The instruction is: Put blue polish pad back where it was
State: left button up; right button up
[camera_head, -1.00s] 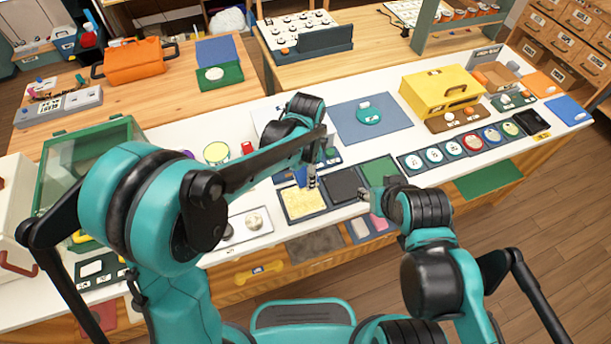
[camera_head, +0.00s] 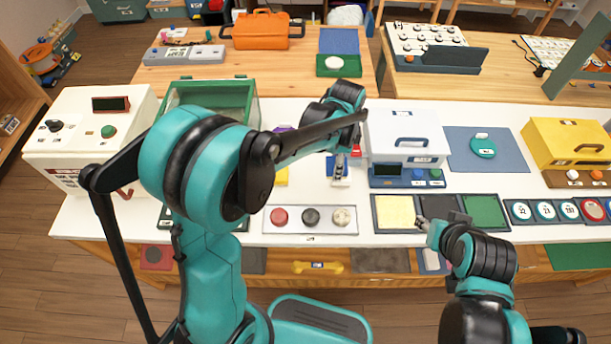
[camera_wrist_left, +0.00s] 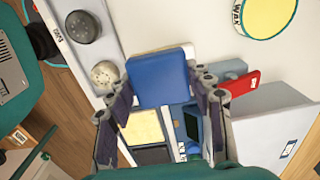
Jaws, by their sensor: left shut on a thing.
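The blue polish pad (camera_wrist_left: 158,79) is a blue block between the two fingers of my left gripper (camera_wrist_left: 160,100) in the left wrist view. In the head view my left gripper (camera_head: 340,180) holds the pad (camera_head: 331,165) above the white counter, left of the white box and behind the round-knob tray. My right gripper (camera_head: 426,224) is low by the dark square in the tray of coloured squares. Its fingers are too small to tell open from shut.
The tray of yellow, dark and green squares (camera_head: 397,212) lies to the right. A tray with red, black and cream round pieces (camera_head: 260,225) lies at the front. A white box (camera_head: 405,130) stands close right of my left gripper. A glass-lidded green case (camera_head: 210,95) stands left.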

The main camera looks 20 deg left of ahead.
pick_arm(q)
jog(key=b, duration=0.2)
send_over(310, 179)
notch_tip(310, 179, down, 5)
jog(key=shift+f, duration=0.15)
jog(key=shift+f+b, duration=1)
jog(key=shift+f, duration=0.8)
jog(key=shift+f, duration=0.2)
jog(key=o, duration=1.6)
jog(key=shift+c, duration=0.2)
jog(key=shift+r, duration=0.1)
